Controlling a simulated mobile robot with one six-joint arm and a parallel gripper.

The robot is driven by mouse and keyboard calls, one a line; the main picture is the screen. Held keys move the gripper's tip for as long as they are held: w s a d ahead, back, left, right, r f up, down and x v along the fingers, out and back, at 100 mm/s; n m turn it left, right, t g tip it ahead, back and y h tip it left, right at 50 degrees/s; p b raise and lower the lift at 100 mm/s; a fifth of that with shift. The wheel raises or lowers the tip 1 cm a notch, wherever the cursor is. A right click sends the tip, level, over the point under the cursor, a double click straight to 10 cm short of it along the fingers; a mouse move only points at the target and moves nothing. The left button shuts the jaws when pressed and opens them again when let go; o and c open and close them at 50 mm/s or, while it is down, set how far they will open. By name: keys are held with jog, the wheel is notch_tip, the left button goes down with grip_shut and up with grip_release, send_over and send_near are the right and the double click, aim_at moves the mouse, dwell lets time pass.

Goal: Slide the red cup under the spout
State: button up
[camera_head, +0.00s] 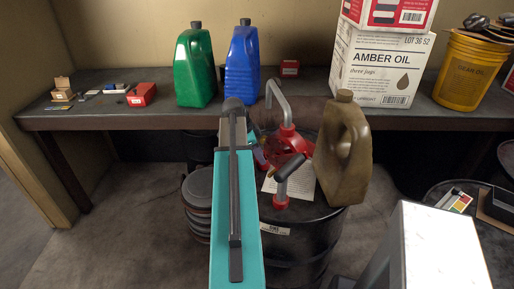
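A black drum (300,251) stands at the centre with a red hand pump (285,143) on its top. The pump's grey bent spout (275,88) rises and hooks over to the left. A dark-gripped handle (289,167) angles up in front of it. I cannot make out a red cup for certain; small red and purplish parts show beside my teal arm, too small to tell apart. My arm crosses the middle of the view and hides the drum's left side. My gripper's fingers cannot be made out.
A brown jug (345,150) and a paper sheet (299,187) are on the drum. Behind is a dark bench (115,113) with a green jug (195,68), a blue jug (242,64), an amber oil carton (379,69) and a yellow bucket (468,72). Stacked round items (197,205) stand left.

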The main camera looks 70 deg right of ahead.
aim_at(267, 168)
jog(key=shift+p+x, duration=0.45)
jog(key=shift+x, duration=1.4)
jog(key=shift+c, duration=0.4)
grip_shut()
